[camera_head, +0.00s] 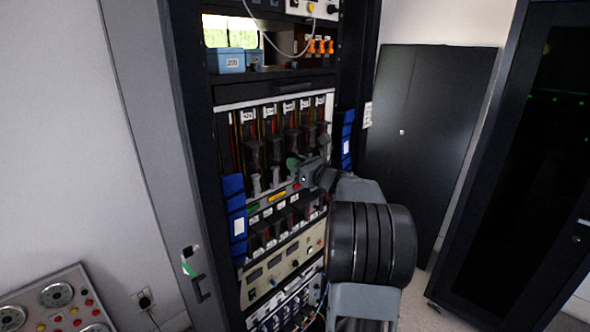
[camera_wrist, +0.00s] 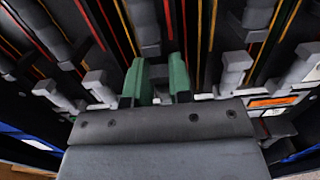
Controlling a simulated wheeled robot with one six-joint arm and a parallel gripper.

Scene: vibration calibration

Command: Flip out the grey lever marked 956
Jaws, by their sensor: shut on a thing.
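A row of grey levers (camera_head: 256,183) stands in the dark upper panel of the equipment rack. White number labels (camera_head: 270,111) sit above the row, but I cannot read 956 on any of them. My gripper (camera_head: 293,164) is at the right part of this row, its arm coming from the lower right. In the wrist view its two green fingers (camera_wrist: 160,78) are shut on a grey lever (camera_wrist: 159,71), mostly hidden between them. Neighbouring grey levers stand to the left (camera_wrist: 100,84) and right (camera_wrist: 235,70) of the fingers, apart from them.
Blue blocks (camera_head: 235,208) flank the panel. A second row of dark switches (camera_head: 262,235) lies just below, above a beige instrument panel (camera_head: 268,275). A shelf above holds a blue box (camera_head: 231,60). Dark cabinets (camera_head: 430,130) stand to the right.

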